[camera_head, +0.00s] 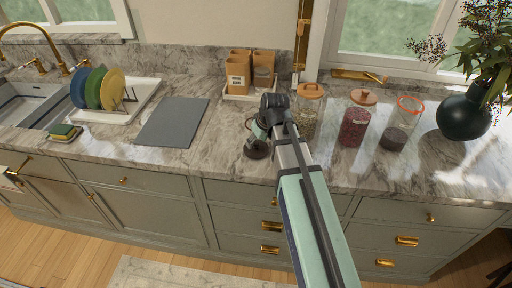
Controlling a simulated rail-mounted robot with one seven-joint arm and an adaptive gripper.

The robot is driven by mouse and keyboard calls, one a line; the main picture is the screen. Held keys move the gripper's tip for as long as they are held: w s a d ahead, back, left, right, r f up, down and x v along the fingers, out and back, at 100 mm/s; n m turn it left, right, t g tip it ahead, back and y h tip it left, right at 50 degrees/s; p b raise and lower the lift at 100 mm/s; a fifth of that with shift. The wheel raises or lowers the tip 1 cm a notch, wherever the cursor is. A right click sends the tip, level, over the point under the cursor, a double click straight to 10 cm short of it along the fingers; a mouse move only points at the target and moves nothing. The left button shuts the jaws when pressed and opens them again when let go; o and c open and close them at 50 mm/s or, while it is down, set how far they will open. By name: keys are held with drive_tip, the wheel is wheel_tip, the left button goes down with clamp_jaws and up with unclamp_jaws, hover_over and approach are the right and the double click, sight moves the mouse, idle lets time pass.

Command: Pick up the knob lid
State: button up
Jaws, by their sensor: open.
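A round wooden lid with a small knob (364,97) sits on the glass jar of dark red contents (355,128), right of centre on the counter. Another wooden lid (311,90), its top looking like a loop or ring, sits on the jar to the left (308,118). I cannot be sure which lid is the named one. My gripper (257,151) is at the dark end of my bent arm, low over the counter and left of both jars. It is open, but its fingers are small and hard to make out. It is apart from both lids.
A third jar with an orange rim (401,125) and a dark vase (464,116) stand to the right. Brown containers on a white tray (237,96) stand behind. A grey mat (172,122), a plate rack (120,112) and a sink are left. My arm partly covers the left jar.

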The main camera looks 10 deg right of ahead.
drive_tip(key=shift+x, duration=1)
clamp_jaws()
drive_tip(key=shift+r, duration=0.15)
